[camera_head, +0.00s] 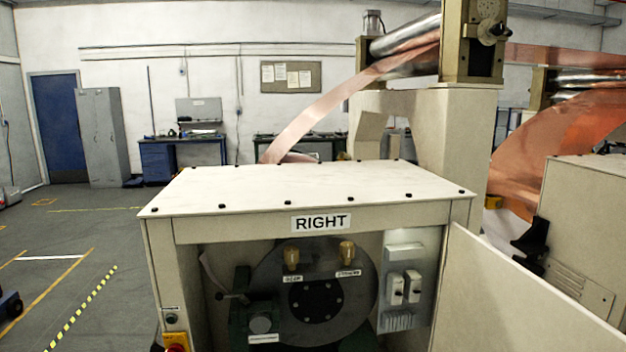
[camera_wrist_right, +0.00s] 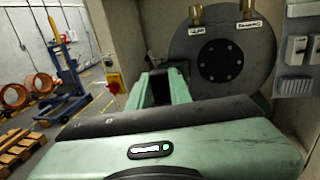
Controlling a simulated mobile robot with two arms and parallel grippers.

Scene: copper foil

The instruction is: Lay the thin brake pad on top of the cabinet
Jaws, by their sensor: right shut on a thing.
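The cabinet shows in the head view, its pale flat top (camera_head: 310,187) bare apart from small black bolts along the edges. Its front is open below the RIGHT label and shows a dark disc (camera_head: 345,290). In the right wrist view my green right gripper (camera_wrist_right: 160,78) is shut on a dark piece (camera_wrist_right: 159,92), which seems to be the brake pad. It is mostly hidden between the fingers, so its thickness is hard to tell. The gripper is in front of the open cabinet, left of and below the disc (camera_wrist_right: 240,75). My left gripper is out of view.
A panel (camera_head: 515,300) angles out from the cabinet's right side. A red button (camera_head: 176,347) on yellow is at its lower left. Copper foil (camera_head: 325,115) runs down behind the cabinet. The floor (camera_head: 85,255) to the left is mostly free.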

